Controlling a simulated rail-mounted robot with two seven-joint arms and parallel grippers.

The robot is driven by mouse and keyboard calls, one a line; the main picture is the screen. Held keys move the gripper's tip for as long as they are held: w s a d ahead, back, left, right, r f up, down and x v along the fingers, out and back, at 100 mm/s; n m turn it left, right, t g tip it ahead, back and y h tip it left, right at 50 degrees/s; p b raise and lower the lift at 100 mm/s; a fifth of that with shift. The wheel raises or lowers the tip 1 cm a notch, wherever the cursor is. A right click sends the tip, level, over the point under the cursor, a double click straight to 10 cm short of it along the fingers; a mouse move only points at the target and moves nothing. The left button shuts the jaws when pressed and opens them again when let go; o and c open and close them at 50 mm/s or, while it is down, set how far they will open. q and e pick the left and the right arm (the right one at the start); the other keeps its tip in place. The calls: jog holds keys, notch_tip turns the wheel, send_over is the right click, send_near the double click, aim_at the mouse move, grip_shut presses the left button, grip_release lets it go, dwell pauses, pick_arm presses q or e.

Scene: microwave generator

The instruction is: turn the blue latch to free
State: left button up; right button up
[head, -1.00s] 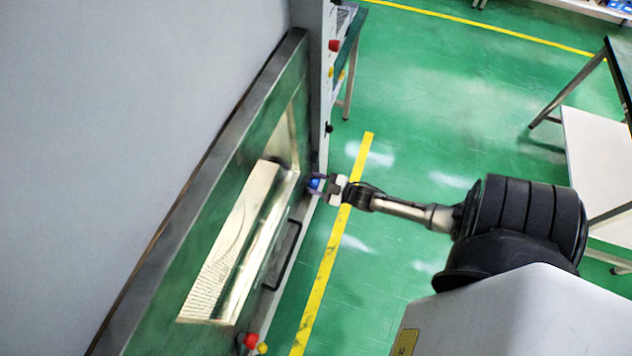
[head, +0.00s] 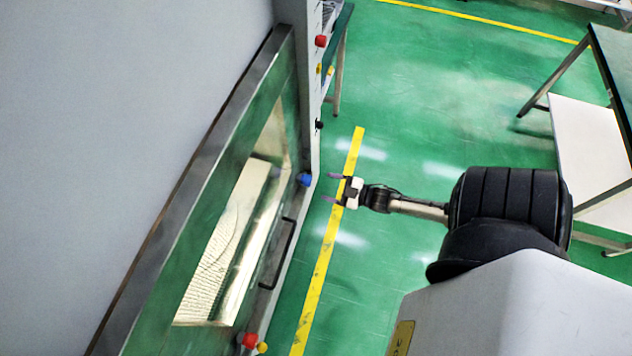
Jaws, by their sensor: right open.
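The blue latch (head: 304,180) is a small round knob on the front edge of the large grey machine, above the black door handle. It is in plain view and nothing touches it. My right gripper (head: 332,187) is open and empty, just to the right of the latch with a clear gap between them. Its two fingers point left toward the machine. The exact turn of the latch is too small to tell. My left gripper is not in view.
The machine has a black handle (head: 281,252), red knobs (head: 320,41) (head: 249,340) and a yellow knob (head: 263,348) along its front. A table with a white shelf (head: 585,150) stands at the right. Green floor between is clear, with a yellow line (head: 330,240).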

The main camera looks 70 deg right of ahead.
jog(key=s, duration=0.6)
jog(key=shift+s+d, duration=0.15)
jog(key=shift+d, duration=0.3)
